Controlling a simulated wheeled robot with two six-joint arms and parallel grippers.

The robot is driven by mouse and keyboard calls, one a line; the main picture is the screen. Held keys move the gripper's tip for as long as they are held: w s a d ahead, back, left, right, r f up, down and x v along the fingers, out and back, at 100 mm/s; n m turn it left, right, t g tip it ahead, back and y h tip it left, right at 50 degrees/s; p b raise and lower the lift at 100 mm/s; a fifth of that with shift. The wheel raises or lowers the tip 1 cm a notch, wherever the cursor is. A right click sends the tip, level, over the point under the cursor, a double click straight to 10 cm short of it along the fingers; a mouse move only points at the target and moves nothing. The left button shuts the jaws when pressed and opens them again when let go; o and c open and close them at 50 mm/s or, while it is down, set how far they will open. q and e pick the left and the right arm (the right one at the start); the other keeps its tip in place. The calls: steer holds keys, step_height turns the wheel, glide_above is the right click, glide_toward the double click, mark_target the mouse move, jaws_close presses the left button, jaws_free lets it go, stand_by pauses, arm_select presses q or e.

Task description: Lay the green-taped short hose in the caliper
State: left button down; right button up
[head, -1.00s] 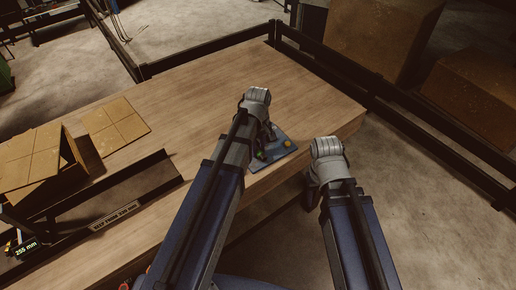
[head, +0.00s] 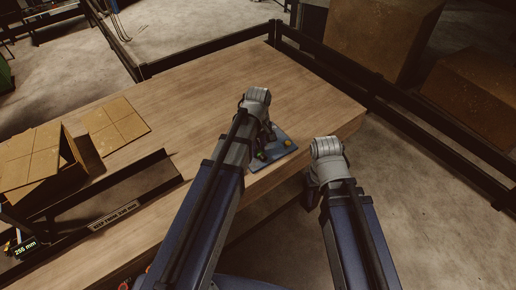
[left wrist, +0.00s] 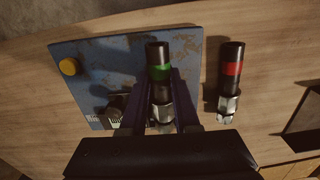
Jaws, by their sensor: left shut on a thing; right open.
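The green-taped short hose (left wrist: 160,72) is a black tube with a green band and a metal fitting at its lower end in the left wrist view. My left gripper (left wrist: 161,88) is shut on it, with a finger on each side. In the head view my left gripper (head: 264,135) is over the blue plate at the table's right front edge, and my arm hides the hose. My right gripper (head: 311,194) is open and off the table's front edge, partly hidden by its own wrist. A display reading 255 mm (head: 26,248) is at the far left; I cannot make out the caliper's jaws.
A red-taped hose (left wrist: 231,72) lies right of the held one, apart from it. The blue plate (left wrist: 95,60) has a yellow knob (left wrist: 68,67). Cardboard pieces (head: 115,124) and a dark bar with a label (head: 115,216) are at left. The table's back middle is clear.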

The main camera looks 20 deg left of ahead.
arm_select(q)
steer(key=shift+f, duration=0.1)
stand_by(0.3)
steer(key=c, duration=0.6)
jaws_free()
steer(key=shift+o, duration=0.2)
step_height(320, 180, up, 8)
steer(key=p, duration=0.8)
